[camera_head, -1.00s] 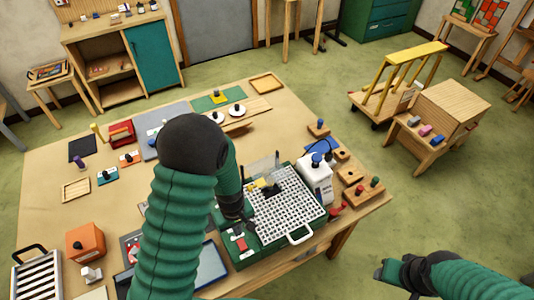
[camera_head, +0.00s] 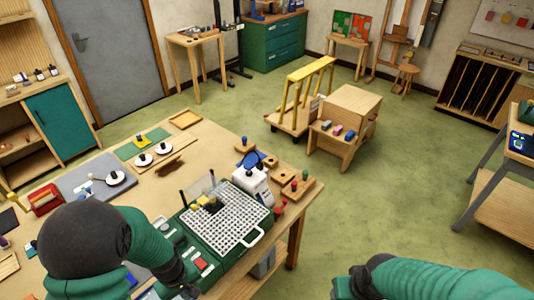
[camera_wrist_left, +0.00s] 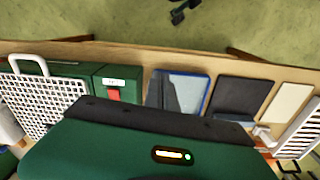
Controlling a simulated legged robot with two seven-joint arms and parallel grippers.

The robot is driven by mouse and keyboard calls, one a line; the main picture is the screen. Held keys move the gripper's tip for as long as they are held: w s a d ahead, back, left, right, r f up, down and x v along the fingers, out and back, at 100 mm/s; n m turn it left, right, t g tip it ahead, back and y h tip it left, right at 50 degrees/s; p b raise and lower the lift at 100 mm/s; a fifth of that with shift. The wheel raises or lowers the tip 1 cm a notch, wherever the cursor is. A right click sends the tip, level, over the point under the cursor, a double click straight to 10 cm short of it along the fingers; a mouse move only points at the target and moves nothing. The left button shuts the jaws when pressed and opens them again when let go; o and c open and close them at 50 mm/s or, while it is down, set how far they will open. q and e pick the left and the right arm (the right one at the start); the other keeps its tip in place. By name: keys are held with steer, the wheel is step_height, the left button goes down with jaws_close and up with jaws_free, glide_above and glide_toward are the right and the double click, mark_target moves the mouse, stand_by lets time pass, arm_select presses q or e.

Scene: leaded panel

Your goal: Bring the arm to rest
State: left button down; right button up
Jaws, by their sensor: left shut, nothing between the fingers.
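My left arm (camera_head: 150,240) comes in from the lower left over the workbench, its green sleeve bent at a black joint. My left gripper (camera_head: 186,290) is a dark shape at the lower edge of the head view, beside the green machine (camera_head: 205,265); it is shut and holds nothing. My right arm (camera_head: 440,280) reaches in from the lower right over the floor, away from the bench. Its gripper (camera_head: 345,290) is partly cut off, and its jaws cannot be made out. In the left wrist view my own green link covers the lower middle.
A white grid tray (camera_head: 225,215) with a handle lies on the machine, and a white bottle-like device (camera_head: 252,183) stands behind it. Small wooden blocks (camera_head: 270,160) are near the bench's right edge. A wooden cart (camera_head: 345,125) stands beyond. Open green floor (camera_head: 400,190) lies to the right.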

arm_select(q)
steer(key=s+d+f+m+t+b, duration=0.2)
steer(key=m+b, duration=0.6)
steer(key=b, duration=0.8)
step_height(320, 180, down, 3)
steer(key=shift+s+d+f, duration=0.2)
steer(key=shift+s+d, duration=0.6)
steer(key=shift+s, duration=0.35)
arm_select(e)
steer(key=s+x, duration=0.2)
steer(key=x, duration=0.6)
steer(key=s+f+x, duration=0.1)
steer(key=x, duration=0.8)
steer(key=shift+s, duration=0.35)
arm_select(q)
steer(key=shift+s, duration=0.1)
arm_select(e)
steer(key=shift+s+d+r, duration=0.1)
